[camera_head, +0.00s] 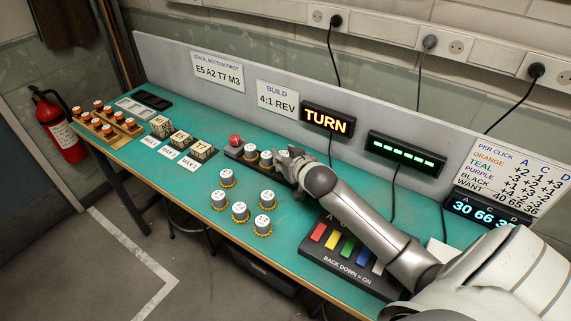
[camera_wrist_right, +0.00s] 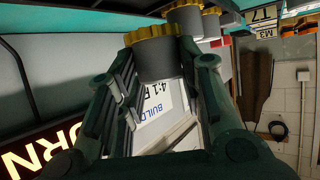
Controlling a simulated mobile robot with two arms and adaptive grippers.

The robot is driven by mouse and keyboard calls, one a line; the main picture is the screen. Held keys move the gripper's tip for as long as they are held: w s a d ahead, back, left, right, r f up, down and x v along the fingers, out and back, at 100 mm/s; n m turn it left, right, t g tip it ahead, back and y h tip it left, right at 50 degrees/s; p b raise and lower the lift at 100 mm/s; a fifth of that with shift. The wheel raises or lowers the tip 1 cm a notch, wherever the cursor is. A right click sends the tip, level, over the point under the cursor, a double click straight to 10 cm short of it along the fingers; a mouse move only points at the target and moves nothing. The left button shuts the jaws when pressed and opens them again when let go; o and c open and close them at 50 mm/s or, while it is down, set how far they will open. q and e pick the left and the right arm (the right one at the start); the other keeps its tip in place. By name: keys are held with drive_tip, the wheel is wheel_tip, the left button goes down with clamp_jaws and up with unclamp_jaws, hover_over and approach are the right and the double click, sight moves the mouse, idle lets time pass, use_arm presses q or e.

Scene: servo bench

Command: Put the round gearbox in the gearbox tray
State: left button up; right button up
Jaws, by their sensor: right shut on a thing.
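A long black rack (camera_head: 275,171) on the teal bench carries round gearboxes with white tops and yellow toothed rims, among them one at its left part (camera_head: 250,151) and one beside it (camera_head: 266,158). My right gripper (camera_head: 291,160) is over the right part of the rack, shut on a round gearbox (camera_head: 283,157). In the right wrist view the held gearbox (camera_wrist_right: 157,57) shows a grey body and yellow rim between the fingers (camera_wrist_right: 160,80). The fingers hide part of it, and I cannot tell whether it touches the rack. My left gripper is not in view.
Several loose gearboxes (camera_head: 240,211) stand in front of the rack. A red ball-like knob (camera_head: 235,140) is at its left end. A switch panel (camera_head: 345,258) lies right, under my forearm. A grey back panel (camera_head: 285,85) rises behind.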

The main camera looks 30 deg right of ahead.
wheel_tip(320, 180, down, 2)
drive_tip(key=shift+d+f+p, duration=0.1)
drive_tip(key=shift+f+p, duration=0.15)
drive_tip(key=shift+p, duration=0.05)
drive_tip(key=shift+f, duration=0.35)
drive_tip(key=shift+f, duration=0.1)
drive_tip(key=o, duration=1.1)
drive_tip(key=shift+c, duration=0.2)
drive_tip(key=shift+r, duration=0.2)
drive_tip(key=shift+s, duration=0.3)
drive_tip(key=v, duration=1.1)
drive_tip(key=shift+r+b, duration=0.15)
drive_tip(key=shift+b, duration=0.2)
